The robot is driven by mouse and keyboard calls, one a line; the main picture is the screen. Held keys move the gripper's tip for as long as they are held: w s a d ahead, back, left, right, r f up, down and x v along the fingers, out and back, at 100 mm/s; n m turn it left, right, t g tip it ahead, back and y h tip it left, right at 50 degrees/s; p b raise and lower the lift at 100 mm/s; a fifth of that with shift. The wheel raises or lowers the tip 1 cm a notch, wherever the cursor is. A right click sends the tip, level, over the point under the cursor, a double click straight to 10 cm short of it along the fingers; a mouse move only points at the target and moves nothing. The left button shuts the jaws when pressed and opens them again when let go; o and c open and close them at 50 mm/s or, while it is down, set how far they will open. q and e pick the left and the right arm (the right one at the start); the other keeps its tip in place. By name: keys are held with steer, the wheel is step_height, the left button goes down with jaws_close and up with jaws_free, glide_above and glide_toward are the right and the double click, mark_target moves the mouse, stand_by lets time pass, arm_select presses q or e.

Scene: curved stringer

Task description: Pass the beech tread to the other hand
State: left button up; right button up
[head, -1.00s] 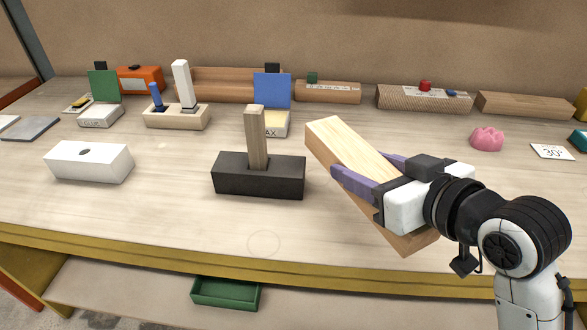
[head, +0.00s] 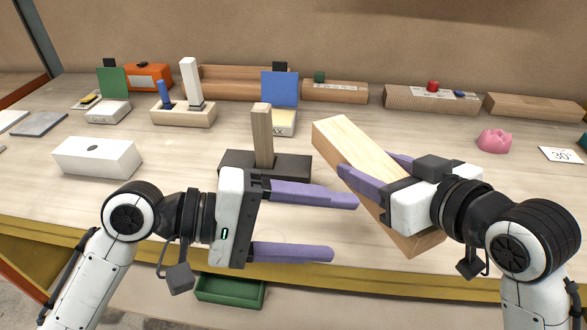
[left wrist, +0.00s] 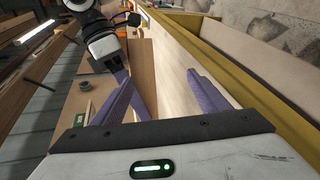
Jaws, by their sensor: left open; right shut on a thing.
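The beech tread (head: 345,140) is a long pale wooden block, held slanted above the bench at right of centre. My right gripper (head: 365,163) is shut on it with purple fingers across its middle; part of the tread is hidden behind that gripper. My left gripper (head: 343,227) is open and empty, fingers pointing right towards the tread's near part, with a gap between them and the wood. In the left wrist view the tread (left wrist: 145,65) shows beyond the fingertips, with my right gripper beside it.
A dark block with an upright wooden post (head: 262,135) stands behind my left gripper. A white block with a hole (head: 97,157) is at left. A pink object (head: 494,141) and a 30° card (head: 562,154) lie at right. A green tray (head: 230,290) is below the bench's yellow front edge (head: 400,283).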

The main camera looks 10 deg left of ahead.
mark_target(364, 166)
arm_select(q)
steer(key=w+a+r+t+y, duration=0.2)
steer(key=w+a+r+t, duration=0.15)
steer(key=a+r, duration=0.2)
arm_select(e)
steer(key=shift+r, duration=0.1)
arm_select(q)
steer(key=x, duration=1.2)
steer(key=shift+d, duration=0.4)
steer(key=shift+r, duration=0.1)
steer(key=shift+r, duration=0.1)
steer(key=c, duration=1.5)
steer(key=shift+r, duration=0.15)
jaws_close()
arm_select(e)
steer(key=o, duration=1.8)
steer(key=shift+s+a+f, duration=0.1)
steer(key=shift+f, duration=0.1)
